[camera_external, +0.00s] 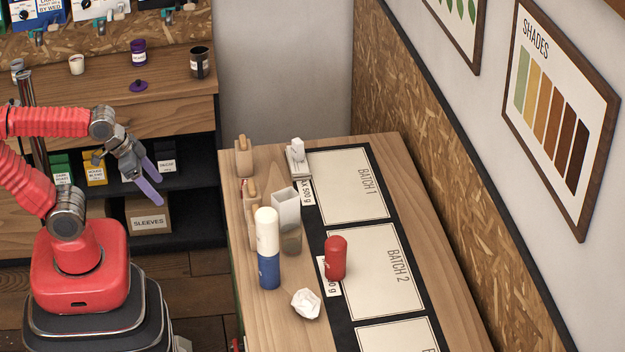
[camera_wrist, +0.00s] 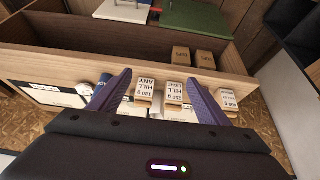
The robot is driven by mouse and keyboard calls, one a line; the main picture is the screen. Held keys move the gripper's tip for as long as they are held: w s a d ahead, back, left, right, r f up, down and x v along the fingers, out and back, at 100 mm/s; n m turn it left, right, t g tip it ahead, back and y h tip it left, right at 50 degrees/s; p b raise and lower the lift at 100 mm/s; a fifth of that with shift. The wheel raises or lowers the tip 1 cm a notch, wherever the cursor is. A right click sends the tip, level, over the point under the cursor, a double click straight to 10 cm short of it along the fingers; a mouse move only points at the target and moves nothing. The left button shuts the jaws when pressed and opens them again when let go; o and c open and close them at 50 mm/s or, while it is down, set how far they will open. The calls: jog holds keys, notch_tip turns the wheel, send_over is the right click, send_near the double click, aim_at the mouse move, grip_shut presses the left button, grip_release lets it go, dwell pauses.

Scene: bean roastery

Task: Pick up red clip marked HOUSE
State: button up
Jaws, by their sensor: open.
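I cannot make out a red clip marked HOUSE in either view. My gripper (camera_external: 152,196) has two purple fingers and hangs in the air in front of the wooden counter at the left of the external view. Nothing is seen held between the fingers.
Several teal-grey clips (camera_external: 100,25) sit along the back counter's upper ledge. A purple jar (camera_external: 139,50) and dark cup (camera_external: 199,62) stand below. The right table holds a blue-white cylinder (camera_external: 267,250), red cylinder (camera_external: 336,259), and crumpled paper (camera_external: 306,304). A SLEEVES box (camera_external: 148,219) is below the counter.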

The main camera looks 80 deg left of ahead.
jog(key=w+a+f+n+y, duration=0.1)
jog(key=a+f+y, duration=0.1)
jog(key=a+f, duration=0.65)
jog(key=w+a+f+n+g+y, duration=0.1)
jog(key=a+f, duration=0.3)
jog(key=a, duration=0.9)
jog(key=w+a+f+n+y, duration=0.1)
jog(key=w+a+f+y, duration=0.1)
jog(key=a+f, duration=0.7)
jog(key=w+m+t+h, duration=0.2)
jog(key=w+t, duration=0.2)
jog(key=w, duration=0.1)
jog(key=w+d+r+m+t+h, duration=0.3)
jog(key=w+d+r+t+h, duration=0.1)
jog(key=w+d+r+h, duration=0.1)
jog(key=w+d+r, duration=0.1)
jog(key=d+r, duration=0.1)
jog(key=d, duration=0.1)
jog(key=shift+d+t, duration=0.35)
jog(key=shift+t, duration=0.05)
jog(key=shift+w, duration=0.1)
